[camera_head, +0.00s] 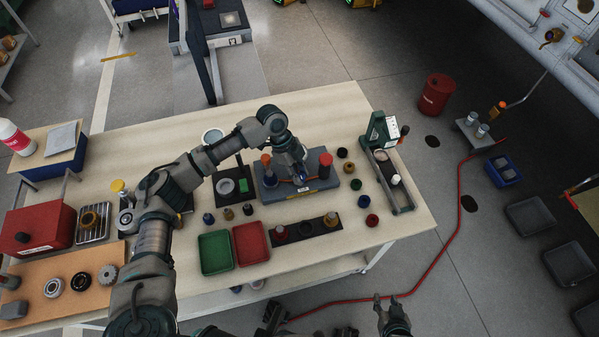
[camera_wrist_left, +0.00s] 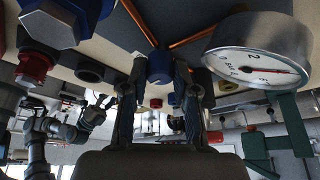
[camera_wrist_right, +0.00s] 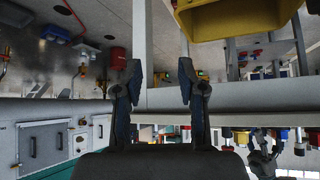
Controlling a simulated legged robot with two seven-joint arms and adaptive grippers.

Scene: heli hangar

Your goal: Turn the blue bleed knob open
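The blue knob (camera_wrist_left: 160,68) is between the two fingers of my left gripper (camera_wrist_left: 160,80) in the left wrist view and nearly fills the gap. Whether the fingers press on it cannot be told. In the head view my left gripper (camera_head: 300,176) is over the grey-blue block (camera_head: 318,184), pointing down, and largely hides the knob.
A dial gauge (camera_wrist_left: 262,58) is close to my left gripper. Several small caps lie right of the block. Green (camera_head: 216,253) and red (camera_head: 251,244) trays and a dark strip (camera_head: 306,230) lie in front. A green stand (camera_head: 383,130) is at the right end.

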